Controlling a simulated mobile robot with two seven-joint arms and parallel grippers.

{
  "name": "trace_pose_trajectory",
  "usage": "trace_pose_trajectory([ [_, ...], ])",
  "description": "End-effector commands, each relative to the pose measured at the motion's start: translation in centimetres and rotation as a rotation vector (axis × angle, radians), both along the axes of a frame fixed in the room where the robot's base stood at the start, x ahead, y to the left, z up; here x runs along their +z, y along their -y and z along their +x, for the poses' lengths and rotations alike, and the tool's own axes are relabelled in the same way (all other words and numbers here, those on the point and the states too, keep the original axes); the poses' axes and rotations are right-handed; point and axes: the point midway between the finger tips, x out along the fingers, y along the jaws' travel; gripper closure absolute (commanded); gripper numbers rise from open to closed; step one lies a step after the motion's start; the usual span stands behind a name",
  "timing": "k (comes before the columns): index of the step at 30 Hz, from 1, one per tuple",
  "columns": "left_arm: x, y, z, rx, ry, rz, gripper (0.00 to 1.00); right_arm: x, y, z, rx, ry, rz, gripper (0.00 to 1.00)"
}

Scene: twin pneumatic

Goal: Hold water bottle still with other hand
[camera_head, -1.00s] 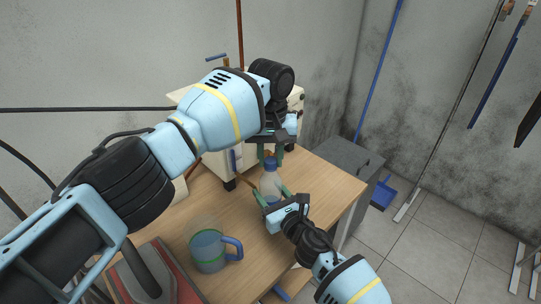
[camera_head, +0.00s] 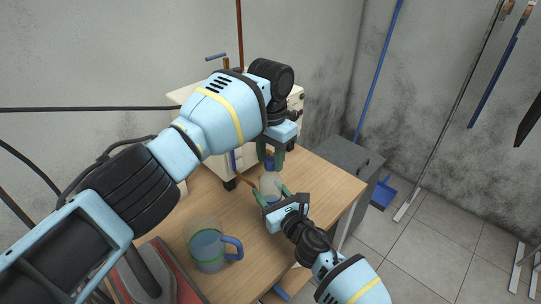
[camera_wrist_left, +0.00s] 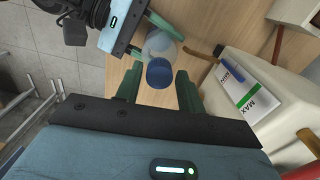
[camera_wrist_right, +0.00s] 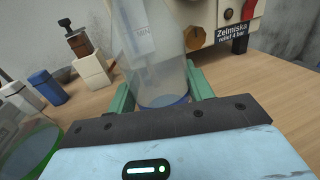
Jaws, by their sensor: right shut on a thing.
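The clear water bottle (camera_head: 270,183) with a blue cap (camera_wrist_left: 159,72) stands upright on the wooden table. My right gripper (camera_head: 274,194) is shut around the bottle's body from the front right. In the right wrist view the clear bottle (camera_wrist_right: 160,65) sits between the green fingers, its blue bottom near the palm. My left gripper (camera_head: 272,155) is above the bottle, pointing down. In the left wrist view its fingers (camera_wrist_left: 157,88) are open, one on each side of the blue cap, with gaps showing. The head view partly hides the cap behind the left fingers.
A clear jug with a blue handle (camera_head: 207,247) stands on the table at front left. A cream machine (camera_wrist_right: 197,14) stands behind the bottle. A grey cabinet (camera_head: 345,160) is beyond the table's right edge.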

Motion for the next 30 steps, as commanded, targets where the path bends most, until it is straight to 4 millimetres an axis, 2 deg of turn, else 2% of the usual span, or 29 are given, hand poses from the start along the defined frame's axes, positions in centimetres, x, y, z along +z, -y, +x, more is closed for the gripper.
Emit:
trace_pose_trajectory([
  [2, 0.0, 0.0, 0.0, 0.001, 0.0, 0.0, 0.51, -0.1, 0.0, 0.0, -0.001, -0.001, -0.001, 1.0],
  [11, 0.1, 0.0, 0.0, 0.001, 0.001, -0.001, 0.51, -0.1, 0.0, 0.0, 0.0, 0.0, -0.001, 1.0],
  [14, 0.7, 0.0, 0.0, 0.001, 0.001, -0.001, 0.51, -0.1, 0.0, 0.0, 0.0, 0.0, -0.001, 1.0],
  [24, 4.3, 0.1, 0.0, 0.002, 0.001, -0.001, 0.51, -0.1, 0.0, 0.0, 0.0, 0.0, -0.001, 1.0],
  [30, 4.5, 0.0, 0.0, 0.002, -0.001, -0.001, 0.51, -0.1, 0.0, 0.0, 0.0, 0.0, -0.001, 1.0],
])
